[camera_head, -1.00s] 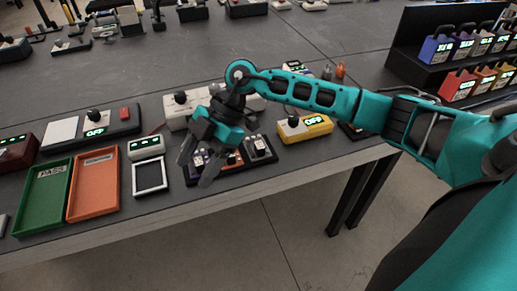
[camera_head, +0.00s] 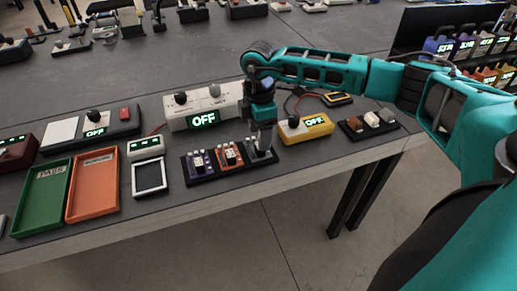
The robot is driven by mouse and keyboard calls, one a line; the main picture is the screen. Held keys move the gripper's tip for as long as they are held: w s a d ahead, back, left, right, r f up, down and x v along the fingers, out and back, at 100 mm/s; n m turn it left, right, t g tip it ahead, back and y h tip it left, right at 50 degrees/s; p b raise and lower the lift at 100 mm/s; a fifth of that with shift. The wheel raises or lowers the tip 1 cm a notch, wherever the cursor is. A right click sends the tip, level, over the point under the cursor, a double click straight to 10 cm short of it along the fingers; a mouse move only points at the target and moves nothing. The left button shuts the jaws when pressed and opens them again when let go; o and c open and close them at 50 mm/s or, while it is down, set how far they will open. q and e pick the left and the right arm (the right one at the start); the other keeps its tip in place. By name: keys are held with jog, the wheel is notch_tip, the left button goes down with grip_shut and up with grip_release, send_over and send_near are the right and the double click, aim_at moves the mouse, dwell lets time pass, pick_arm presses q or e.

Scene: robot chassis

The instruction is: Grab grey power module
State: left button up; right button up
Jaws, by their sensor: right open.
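The grey power module (camera_head: 255,157) stands at the right end of a black tray (camera_head: 214,178), beside an orange module (camera_head: 229,156) and a purple module (camera_head: 199,163). My right gripper (camera_head: 262,148) points straight down over the grey module, its fingers at the module's upper part. The gripper is open and hides much of the module. I cannot tell whether the fingers touch it. My left gripper is out of view.
A white box reading OFF (camera_head: 203,106) stands behind the tray. A yellow tester (camera_head: 305,128) is close on the right. A black rack with small brown and white pieces (camera_head: 368,124) lies further right. Green (camera_head: 43,196) and orange (camera_head: 94,186) trays lie left.

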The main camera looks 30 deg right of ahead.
aim_at(257, 145)
notch_tip(257, 145, down, 5)
jog(key=shift+s+d+r, duration=0.1)
jog(key=shift+s+d, duration=0.05)
jog(key=shift+c, duration=0.5)
jog(key=c, duration=1)
jog(key=shift+o, duration=0.2)
jog(key=shift+r, duration=0.1)
